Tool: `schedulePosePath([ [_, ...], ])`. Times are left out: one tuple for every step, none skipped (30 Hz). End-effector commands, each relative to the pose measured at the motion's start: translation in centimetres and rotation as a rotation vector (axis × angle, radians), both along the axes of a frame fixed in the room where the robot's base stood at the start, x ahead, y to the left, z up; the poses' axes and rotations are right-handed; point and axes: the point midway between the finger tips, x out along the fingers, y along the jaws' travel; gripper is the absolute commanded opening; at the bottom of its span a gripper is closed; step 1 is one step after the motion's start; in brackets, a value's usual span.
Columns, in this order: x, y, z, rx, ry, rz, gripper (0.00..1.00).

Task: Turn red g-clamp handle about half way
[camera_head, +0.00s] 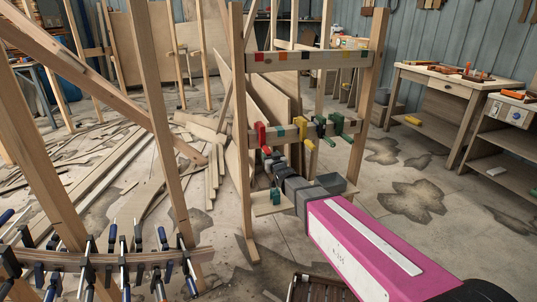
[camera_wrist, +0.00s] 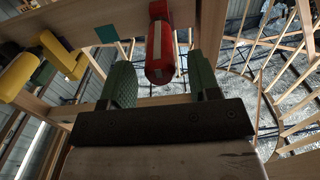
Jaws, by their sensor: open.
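The red g-clamp (camera_head: 261,132) hangs on the middle rail of the wooden rack in the head view. In the wrist view its red handle (camera_wrist: 160,55) points toward me, with a pale stripe along it. My gripper (camera_wrist: 159,72) is open, with one green finger on each side of the handle. The handle's near end lies between the fingers, and I see gaps at both sides. In the head view my gripper (camera_head: 270,158) is just below the red clamp, and its fingers are small and partly hidden.
Yellow (camera_head: 304,135) and green (camera_head: 338,124) clamps hang to the right on the same rail. The yellow clamp (camera_wrist: 22,72) is left of my fingers in the wrist view. A curved stringer (camera_head: 120,260) with several clamps is at lower left. A workbench (camera_head: 446,94) stands at right.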

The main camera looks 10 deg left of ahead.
Motion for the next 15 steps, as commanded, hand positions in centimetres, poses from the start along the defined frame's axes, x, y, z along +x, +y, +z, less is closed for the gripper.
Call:
schedulePosePath([
  [1.2,0.7,-0.1,0.000,0.000,0.000,0.56],
  [1.6,1.0,-0.1,0.000,0.000,0.000,0.56],
  [2.0,1.2,-0.1,-0.001,0.001,0.000,0.56],
  [2.3,1.4,-0.1,-0.001,0.001,0.000,0.56],
  [2.6,1.6,-0.1,-0.001,0.001,0.000,0.56],
  [2.8,1.7,-0.1,-0.001,0.001,0.000,0.56],
  [3.0,1.8,-0.1,-0.001,0.001,0.000,0.56],
  [3.1,1.9,-0.1,-0.001,0.002,0.000,0.56],
  [3.1,1.9,-0.1,-0.001,0.002,0.000,0.56],
  [3.2,1.9,-0.1,-0.001,0.002,0.000,0.56],
  [3.2,1.9,-0.1,-0.001,0.002,0.000,0.56],
  [3.1,1.9,0.0,-0.001,0.002,0.000,0.56],
  [3.1,1.9,0.0,-0.001,0.002,0.000,0.56],
  [3.1,1.9,0.0,-0.001,0.002,0.000,0.56],
  [3.1,1.9,0.0,-0.001,0.002,0.000,0.56],
])
